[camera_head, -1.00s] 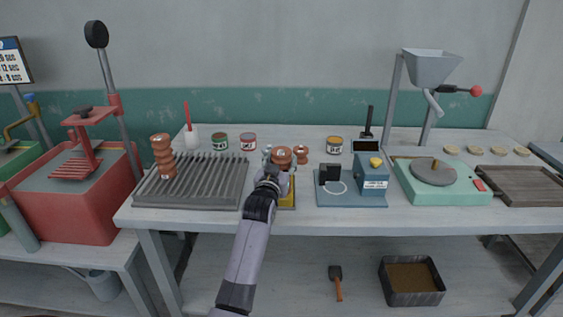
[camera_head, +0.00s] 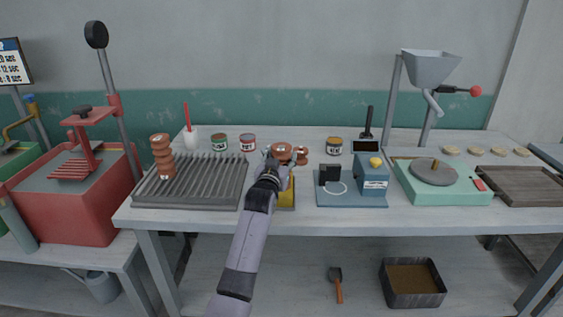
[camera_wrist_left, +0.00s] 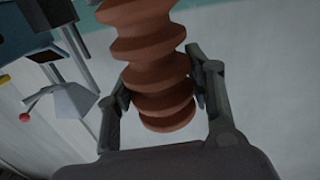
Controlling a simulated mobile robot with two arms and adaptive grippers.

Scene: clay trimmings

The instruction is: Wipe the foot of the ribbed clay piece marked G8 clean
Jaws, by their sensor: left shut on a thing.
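My left gripper (camera_head: 279,161) is shut on a ribbed brown clay piece (camera_head: 282,149) above the front middle of the table. In the left wrist view the ribbed piece (camera_wrist_left: 150,65) stands between the two fingers (camera_wrist_left: 160,92), which press on its sides. No G8 mark is readable on it. A yellow pad (camera_head: 286,194) lies below, partly hidden by my gripper and arm. Another ribbed clay piece (camera_head: 162,156) stands upright on the left end of the slatted rack. A smaller brown piece (camera_head: 302,152) shows just behind the gripper. My right gripper is not in view.
The grey slatted rack (camera_head: 205,190) is left of my arm. A blue device (camera_head: 372,176) on a base stands to the right, with a green wheel unit (camera_head: 442,182) beyond. Several tins, one of them red-labelled (camera_head: 248,142), line the back.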

